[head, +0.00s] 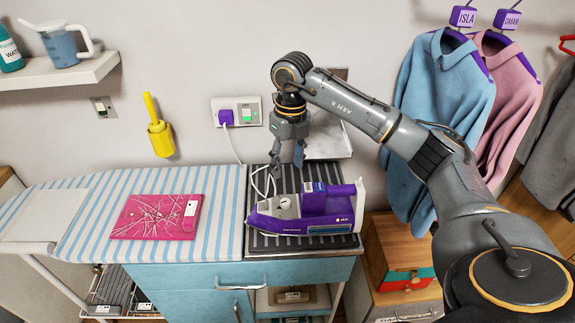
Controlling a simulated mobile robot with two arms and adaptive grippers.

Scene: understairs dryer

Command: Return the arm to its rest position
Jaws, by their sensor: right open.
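My right arm comes in from the right and bends down at the middle. My right gripper (287,170) is open and points down just above and behind the purple iron (312,214). I cannot tell whether a fingertip touches the white cord near it. The iron lies on the dark ribbed rest mat (350,242), at the right end of the striped ironing board (222,215). My left gripper is not in view.
A cord runs from the iron area up to the wall socket (237,111). A blue shirt (440,100) and a pink shirt (505,85) hang at right, near my arm. A shelf (75,74) is at upper left.

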